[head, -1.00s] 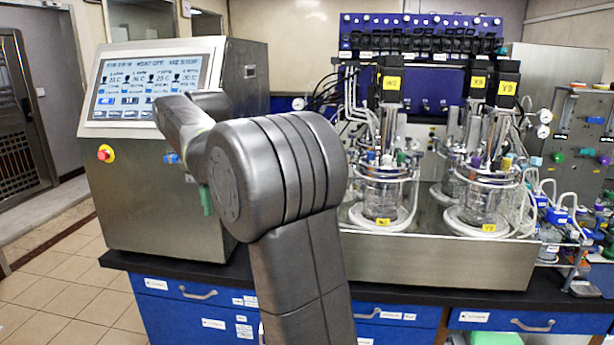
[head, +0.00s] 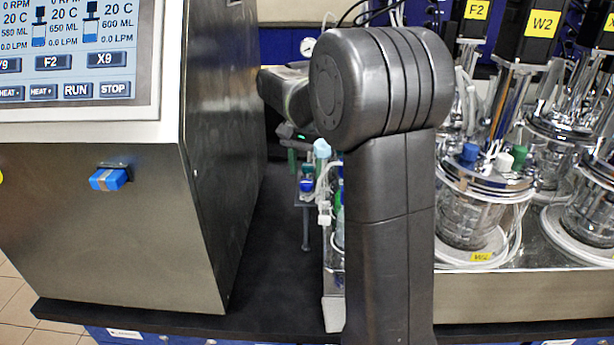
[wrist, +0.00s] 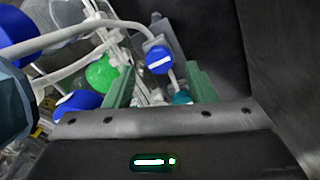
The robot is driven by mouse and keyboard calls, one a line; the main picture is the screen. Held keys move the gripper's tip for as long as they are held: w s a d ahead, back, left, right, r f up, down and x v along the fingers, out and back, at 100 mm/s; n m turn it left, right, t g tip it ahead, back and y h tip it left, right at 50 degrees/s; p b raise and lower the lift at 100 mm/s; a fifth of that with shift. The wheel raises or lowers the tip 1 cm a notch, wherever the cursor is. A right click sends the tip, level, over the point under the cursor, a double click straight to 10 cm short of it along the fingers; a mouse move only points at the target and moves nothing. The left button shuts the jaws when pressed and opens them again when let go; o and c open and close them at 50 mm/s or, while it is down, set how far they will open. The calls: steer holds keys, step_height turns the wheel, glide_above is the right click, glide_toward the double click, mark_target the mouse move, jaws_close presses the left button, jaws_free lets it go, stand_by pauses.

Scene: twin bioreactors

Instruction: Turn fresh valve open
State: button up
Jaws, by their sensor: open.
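My gripper (wrist: 160,68) is open, its two green fingers on either side of a blue valve handle with a white stripe (wrist: 158,58) in the wrist view. I cannot tell how far apart in depth they are. A green knob (wrist: 102,72) and a teal part (wrist: 182,98) are close by. No label marks which is the fresh valve. In the head view my gripper (head: 299,150) is partly hidden behind my arm, in the gap between console and bioreactors.
The steel console (head: 100,250) with a screen and blue switch (head: 108,179) stands at left. Glass bioreactor vessels (head: 470,215) stand at right on a steel base. White tubes (wrist: 70,35) cross the wrist view.

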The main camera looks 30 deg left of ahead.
mark_target(306, 185)
steer(key=shift+f, duration=0.7)
steer(key=shift+d+f, duration=0.1)
steer(key=shift+f, duration=0.65)
steer(key=shift+c, duration=0.2)
steer(key=c, duration=0.9)
